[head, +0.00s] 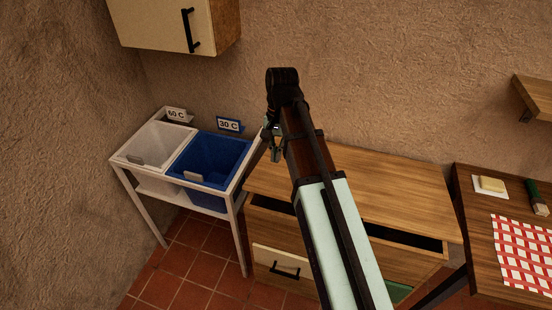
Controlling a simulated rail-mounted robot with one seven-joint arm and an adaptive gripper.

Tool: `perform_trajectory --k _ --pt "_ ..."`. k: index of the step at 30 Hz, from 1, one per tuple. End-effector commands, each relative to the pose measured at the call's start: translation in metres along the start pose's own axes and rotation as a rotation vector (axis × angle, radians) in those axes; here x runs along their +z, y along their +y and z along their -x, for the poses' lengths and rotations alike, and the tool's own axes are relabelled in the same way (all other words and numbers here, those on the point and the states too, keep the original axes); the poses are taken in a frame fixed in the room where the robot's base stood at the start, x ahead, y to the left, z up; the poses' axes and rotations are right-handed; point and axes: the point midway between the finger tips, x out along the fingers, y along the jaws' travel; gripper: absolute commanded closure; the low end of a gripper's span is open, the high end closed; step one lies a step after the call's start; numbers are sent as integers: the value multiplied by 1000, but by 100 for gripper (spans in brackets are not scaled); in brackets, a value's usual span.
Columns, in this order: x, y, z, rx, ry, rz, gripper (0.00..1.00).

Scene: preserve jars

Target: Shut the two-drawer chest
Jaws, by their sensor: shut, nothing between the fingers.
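The two-drawer chest (400,184) has a bare wooden top and stands against the back wall, right of centre. A dark gap shows under its top, on both sides of my arm. Below the gap at left is a cream front (280,262) with a black handle (285,272). My arm hides the middle of the chest, so I cannot tell how far each drawer stands out. My gripper (275,154) is shut and empty, in front of the chest's back left corner in the picture.
A white stand (238,206) with a white bin (152,143) and a blue bin (210,156) stands left of the chest. A dark wooden table (474,222) with a red checked cloth (522,255) is at right. A cupboard (160,24) hangs above left. Tiled floor (180,255) lies open at lower left.

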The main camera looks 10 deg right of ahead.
Motion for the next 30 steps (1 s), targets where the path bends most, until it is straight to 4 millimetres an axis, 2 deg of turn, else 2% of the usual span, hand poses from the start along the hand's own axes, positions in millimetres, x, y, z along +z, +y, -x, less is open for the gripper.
perform_trajectory --k 1,5,7,15,24,30 --pt "-1 0 -14 0 0 0 100" --pt "0 1 -41 0 0 1 100" --pt "2 1 -43 1 -3 1 100" --pt "2 1 -83 1 -2 2 100" --pt "1 0 -112 1 -1 2 100" --pt "0 0 -119 -1 1 2 100"
